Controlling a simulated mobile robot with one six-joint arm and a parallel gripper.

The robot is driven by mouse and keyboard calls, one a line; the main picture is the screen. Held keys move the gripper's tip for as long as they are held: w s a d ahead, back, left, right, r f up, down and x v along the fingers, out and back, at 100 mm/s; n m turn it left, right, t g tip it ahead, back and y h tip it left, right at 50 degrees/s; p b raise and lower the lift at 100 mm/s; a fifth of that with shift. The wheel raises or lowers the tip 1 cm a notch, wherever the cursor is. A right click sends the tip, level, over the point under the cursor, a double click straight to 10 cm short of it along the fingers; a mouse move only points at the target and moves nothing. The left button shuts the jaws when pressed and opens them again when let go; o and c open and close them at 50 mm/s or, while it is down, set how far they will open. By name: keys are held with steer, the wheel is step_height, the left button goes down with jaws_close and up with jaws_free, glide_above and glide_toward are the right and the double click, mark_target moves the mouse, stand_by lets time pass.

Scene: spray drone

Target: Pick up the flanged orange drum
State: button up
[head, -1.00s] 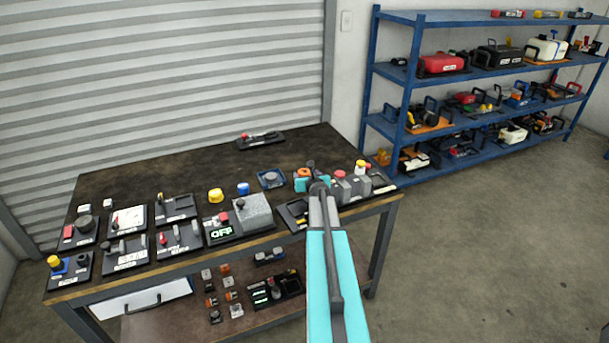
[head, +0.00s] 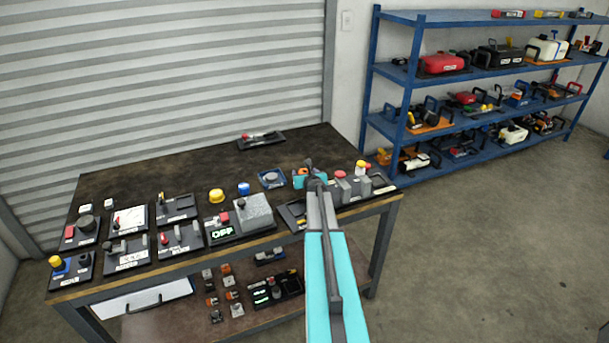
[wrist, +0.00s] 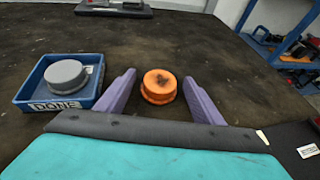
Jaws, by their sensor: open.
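The orange drum (wrist: 159,86) stands upright on the dark tabletop in the wrist view. It has a round top with a dark smudge and a wider flange at its foot. My gripper (wrist: 159,77) is open, with one purple finger to the left of the drum and one to the right. A gap shows on each side, wider on the left. In the head view my gripper (head: 311,177) is over the table's right part and largely hides the drum.
A blue tray marked DONE (wrist: 28,106) holds a grey drum (wrist: 66,74) just left of my left finger. A dark panel (wrist: 290,145) lies at the right. Switches and control boxes crowd the front of the table (head: 130,188). The back is mostly bare.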

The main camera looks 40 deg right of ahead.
stand_by(0.5)
steer(key=c, duration=1)
steer(key=shift+r, duration=0.1)
steer(key=shift+r, duration=0.45)
step_height(320, 180, up, 3)
steer(key=shift+s+a+f+p, duration=0.1)
steer(key=shift+s+f+p, duration=0.05)
steer(key=shift+p, duration=0.3)
steer(key=s+a+b, duration=0.1)
steer(key=s+a, duration=0.2)
steer(key=s, duration=0.1)
steer(key=s+a+b, duration=0.1)
steer(key=s+a, duration=0.1)
steer(key=s, duration=0.2)
steer(key=s+a+r+b, duration=0.1)
steer(key=s+a, duration=0.2)
steer(key=s, duration=0.2)
steer(key=shift+a+r+b, duration=0.1)
steer(key=shift+a+b, duration=0.2)
steer(key=shift+b, duration=0.05)
